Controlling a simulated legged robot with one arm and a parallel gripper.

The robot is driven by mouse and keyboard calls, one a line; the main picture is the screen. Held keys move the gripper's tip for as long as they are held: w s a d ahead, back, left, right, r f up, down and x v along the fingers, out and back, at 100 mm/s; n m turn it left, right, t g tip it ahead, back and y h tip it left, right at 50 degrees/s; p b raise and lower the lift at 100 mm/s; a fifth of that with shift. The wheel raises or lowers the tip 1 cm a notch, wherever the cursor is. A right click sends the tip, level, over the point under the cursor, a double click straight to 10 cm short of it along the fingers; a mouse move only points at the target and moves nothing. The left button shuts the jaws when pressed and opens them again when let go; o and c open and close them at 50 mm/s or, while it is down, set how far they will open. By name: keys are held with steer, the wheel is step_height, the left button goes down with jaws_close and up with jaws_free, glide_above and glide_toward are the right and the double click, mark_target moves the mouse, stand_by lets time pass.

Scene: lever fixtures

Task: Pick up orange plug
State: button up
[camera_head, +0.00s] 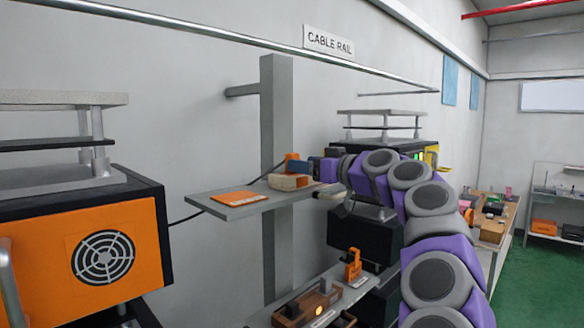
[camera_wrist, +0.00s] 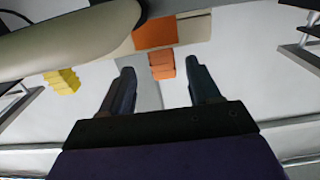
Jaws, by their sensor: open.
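The orange plug (camera_head: 293,164) sits at the right end of a grey wall shelf, by a beige block (camera_head: 289,182). A dark cable runs behind the shelf towards it. My gripper (camera_head: 318,169) reaches in from the right, close to the plug; its fingertips are hard to make out in the head view. In the wrist view my gripper (camera_wrist: 160,75) is open, with a dark finger on each side. A small orange part (camera_wrist: 161,65), seemingly the plug, shows between the fingertips; contact cannot be told. A larger orange face (camera_wrist: 156,33) lies above it.
The grey shelf (camera_head: 225,210) carries a flat orange plate (camera_head: 238,198). A grey post (camera_head: 276,120) stands behind it. An orange-fronted box (camera_head: 100,258) stands at left. A lower shelf holds an orange clamp-like part (camera_head: 353,265) and a brown fixture (camera_head: 306,304).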

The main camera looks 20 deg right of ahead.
steer(key=shift+f+p+x, duration=0.15)
steer(key=shift+p+x, duration=0.25)
steer(key=shift+x, duration=1.05)
steer(key=shift+f+p+x, duration=0.1)
steer(key=shift+p+x, duration=0.25)
steer(key=shift+x, duration=1.1)
steer(key=shift+w+a, duration=0.35)
steer(key=shift+w, duration=0.1)
steer(key=shift+d, duration=0.15)
steer(key=c, duration=1)
